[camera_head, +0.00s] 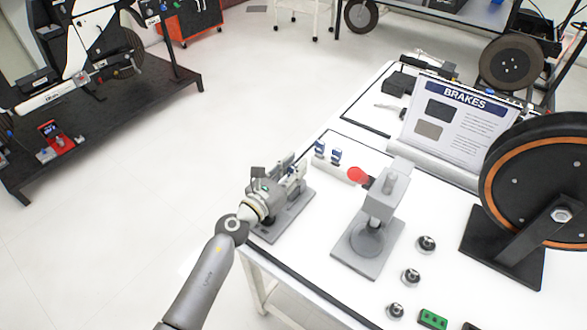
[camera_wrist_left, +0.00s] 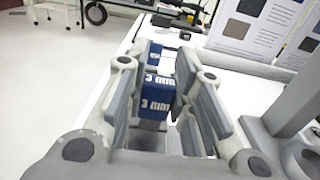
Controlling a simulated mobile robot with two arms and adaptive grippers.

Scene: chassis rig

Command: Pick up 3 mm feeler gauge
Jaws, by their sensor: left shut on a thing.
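The 3 mm feeler gauge (camera_wrist_left: 158,94) has a blue body marked "3 mm" in white and sits between my left gripper's (camera_wrist_left: 160,85) two grey finger pads in the left wrist view. The gripper is shut on it. In the head view my left gripper (camera_head: 292,173) is over a grey stand at the table's left edge. The gauge is mostly hidden by the fingers there. My right gripper is not in view.
Two blue-topped pieces (camera_head: 328,153) stand on a white block behind the gripper. Several round metal weights (camera_head: 410,276), a BRAKES sign (camera_head: 455,115) and a large wheel (camera_head: 530,180) are farther right.

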